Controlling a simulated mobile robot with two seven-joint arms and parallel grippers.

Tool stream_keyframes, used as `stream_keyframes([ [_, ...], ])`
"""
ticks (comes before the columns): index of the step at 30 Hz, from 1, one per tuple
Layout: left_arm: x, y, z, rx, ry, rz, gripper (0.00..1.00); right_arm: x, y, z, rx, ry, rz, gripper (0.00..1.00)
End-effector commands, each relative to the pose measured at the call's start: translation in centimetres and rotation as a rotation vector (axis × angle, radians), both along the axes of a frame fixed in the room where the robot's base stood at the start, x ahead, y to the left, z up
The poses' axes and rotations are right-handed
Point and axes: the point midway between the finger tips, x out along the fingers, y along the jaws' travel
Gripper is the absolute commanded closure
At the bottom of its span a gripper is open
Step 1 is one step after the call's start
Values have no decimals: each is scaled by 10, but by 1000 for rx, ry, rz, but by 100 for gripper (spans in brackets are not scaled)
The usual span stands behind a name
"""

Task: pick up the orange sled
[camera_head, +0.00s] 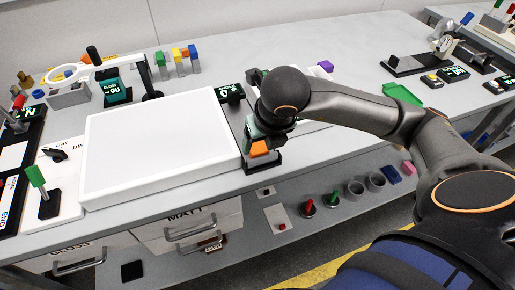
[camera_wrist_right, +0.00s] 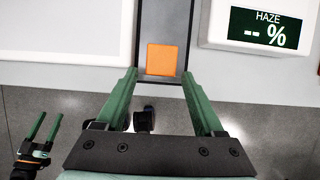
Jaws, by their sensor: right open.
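The orange sled (camera_wrist_right: 162,59) is a small square block on a dark rail (camera_wrist_right: 165,18), near the rail's front end. In the head view the sled (camera_head: 260,148) is partly hidden by my right gripper (camera_head: 258,142). In the right wrist view my right gripper (camera_wrist_right: 159,76) is open, with its green fingers apart on either side of the rail's near end. The sled shows between and just beyond the fingertips, not gripped. My left gripper (camera_wrist_right: 43,129) shows at the left of the wrist view, open and empty; it is not in the head view.
A white light panel (camera_head: 165,140) lies left of the rail. A haze meter (camera_wrist_right: 264,27) stands to the right of it in the wrist view. The table's front edge is close to the rail's near end. Colored blocks (camera_head: 178,60) stand at the back.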

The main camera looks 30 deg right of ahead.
Motion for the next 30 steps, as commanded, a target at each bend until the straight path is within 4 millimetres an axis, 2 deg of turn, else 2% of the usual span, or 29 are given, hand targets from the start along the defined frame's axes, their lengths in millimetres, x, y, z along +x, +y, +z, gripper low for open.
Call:
stream_keyframes([
  [6,1,0,2,0,-4,1,25,14,-5,-28,1,4,-2,30],
  [15,0,4,-2,5,2,5,25,16,-5,-33,0,1,0,30],
  [30,0,4,-2,7,2,5,25,16,-5,-32,1,1,0,85],
])
